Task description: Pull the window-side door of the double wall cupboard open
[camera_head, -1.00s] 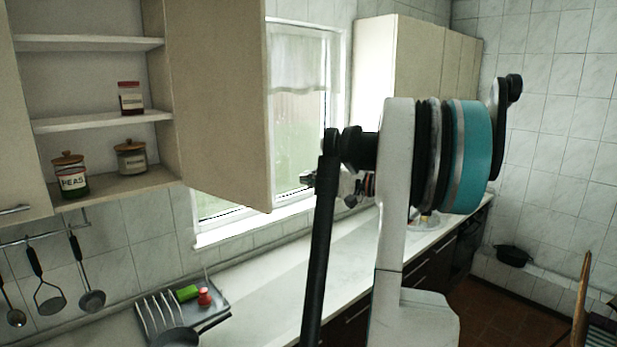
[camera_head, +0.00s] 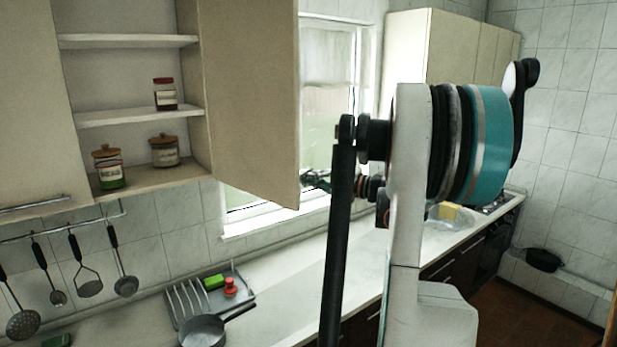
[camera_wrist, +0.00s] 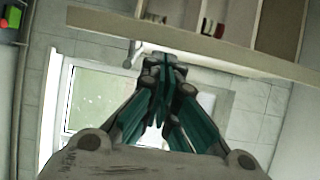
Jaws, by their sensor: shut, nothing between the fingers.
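The window-side door (camera_head: 250,110) of the double wall cupboard stands swung wide open in the head view, its free edge towards the window. The shelves behind it are exposed. My gripper (camera_head: 317,180) is just right of that free edge, near its lower part, partly behind my arm. In the wrist view my gripper (camera_wrist: 163,64) has its fingers together with nothing between them. The door's edge (camera_wrist: 195,45) runs as a pale band just beyond the fingertips, with a small metal handle (camera_wrist: 131,56) beside them. I cannot tell whether the fingers touch the door.
The other cupboard door (camera_head: 30,110) is closed. Jars stand on the shelves, one being the peas jar (camera_head: 109,168). Below are hanging utensils (camera_head: 85,280), a tray (camera_head: 245,290) with a pan (camera_head: 203,330), and a long counter (camera_head: 300,262). The window (camera_head: 328,110) is behind my gripper.

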